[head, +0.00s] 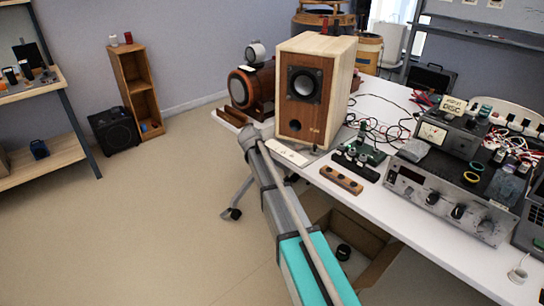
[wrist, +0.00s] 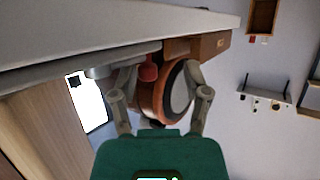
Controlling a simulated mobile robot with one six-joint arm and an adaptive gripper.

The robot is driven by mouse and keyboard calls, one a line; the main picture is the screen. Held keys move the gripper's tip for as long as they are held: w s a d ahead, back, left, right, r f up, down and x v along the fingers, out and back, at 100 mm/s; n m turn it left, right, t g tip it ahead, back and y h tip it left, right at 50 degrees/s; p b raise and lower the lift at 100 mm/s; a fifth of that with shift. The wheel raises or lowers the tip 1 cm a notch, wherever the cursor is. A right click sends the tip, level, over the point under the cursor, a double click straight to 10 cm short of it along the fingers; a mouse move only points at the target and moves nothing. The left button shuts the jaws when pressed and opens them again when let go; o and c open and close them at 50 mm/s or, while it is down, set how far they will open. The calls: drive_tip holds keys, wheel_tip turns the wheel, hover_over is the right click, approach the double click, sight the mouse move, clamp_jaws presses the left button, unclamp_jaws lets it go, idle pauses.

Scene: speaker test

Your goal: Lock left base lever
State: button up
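My gripper (wrist: 161,82) is open in the wrist view, its two grey fingers spread wide with nothing clearly held. A small red knob-like part (wrist: 148,68), possibly the lever, shows near the left finger beside a grey bar; I cannot tell whether they touch. Behind the fingers is a round orange-brown speaker (wrist: 153,103) with a dark ring and grey face. In the head view, my gripper (head: 246,136) is at the table's left edge, beside the base of a tall wooden speaker (head: 291,118). No lever is clearly visible there. The orange speaker (head: 240,88) stands behind it.
The white table (head: 400,205) carries a green board (head: 358,158), a wooden block with knobs (head: 341,180) and a silver amplifier (head: 440,200) on the right. An open cardboard box (head: 375,270) is underneath.

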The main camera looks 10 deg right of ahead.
drive_tip(key=shift+s+a+n+y, duration=0.1)
drive_tip(key=shift+s+n+y, duration=0.3)
drive_tip(key=shift+n+y, duration=0.65)
drive_tip(key=shift+s+n+y, duration=0.35)
drive_tip(key=shift+n+y, duration=0.5)
drive_tip(key=shift+y, duration=0.3)
drive_tip(key=shift+s+n+g+y, duration=0.25)
drive_tip(key=shift+n+g+y, duration=0.25)
drive_tip(key=shift+n+y, duration=0.25)
drive_tip(key=s+d+r+n+g+y+p, duration=0.1)
drive_tip(key=s+d+r+p, duration=0.2)
drive_tip(key=s, duration=0.3)
drive_tip(key=s+d+r+n+y+p, duration=0.1)
drive_tip(key=s+d+r+p, duration=0.25)
drive_tip(key=s, duration=0.25)
drive_tip(key=s+a+m+g+h+p, duration=0.1)
drive_tip(key=s+g+p, duration=0.5)
drive_tip(key=s, duration=0.8)
drive_tip(key=shift+s+a+r+m+h+p, duration=0.3)
drive_tip(key=shift+r+m+h+p, duration=0.15)
drive_tip(key=shift+p, duration=0.85)
drive_tip(key=s+d+f+m+g+h, duration=0.2)
drive_tip(key=s, duration=0.6)
drive_tip(key=s+d+f+m+g+h, duration=0.2)
drive_tip(key=s+d+g+h, duration=0.1)
drive_tip(key=s, duration=0.6)
drive_tip(key=shift+s+m, duration=0.25)
drive_tip(key=shift+m, duration=0.05)
